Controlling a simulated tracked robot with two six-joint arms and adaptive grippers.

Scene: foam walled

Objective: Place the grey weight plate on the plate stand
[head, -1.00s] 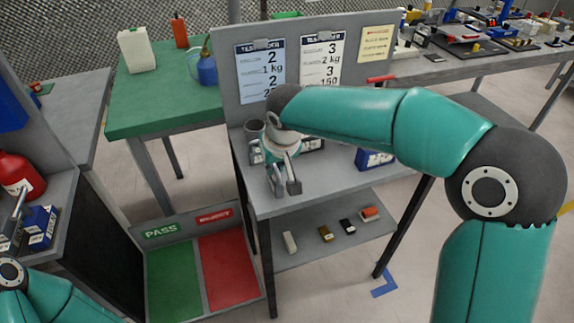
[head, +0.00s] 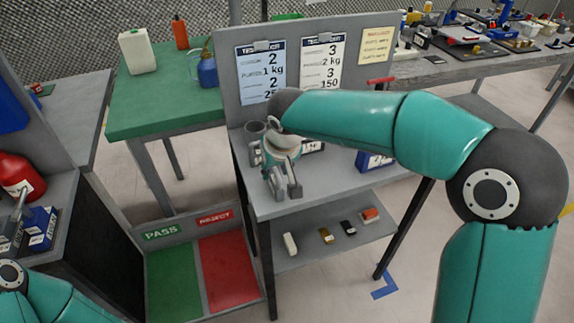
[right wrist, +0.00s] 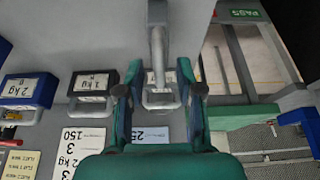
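My right gripper (head: 284,188) is over the grey table, below the two hanging cards. Its two fingers stand apart. In the right wrist view my right gripper (right wrist: 159,75) has a grey metal piece with an upright bar (right wrist: 157,45) and a white label between its fingers. I see no clear grip on this piece. I cannot tell whether it is the stand or another weight. I cannot pick out the grey weight plate for certain, as the arm and gripper cover part of the table. Of my left arm only teal links show at the lower left; its gripper is not visible.
A blue 2 kg box (right wrist: 30,90) and a black 1 kg box (right wrist: 92,82) stand beside the gripper. Several small blocks lie on the lower shelf (head: 300,255). Green and red trays (head: 228,270) are at the lower left.

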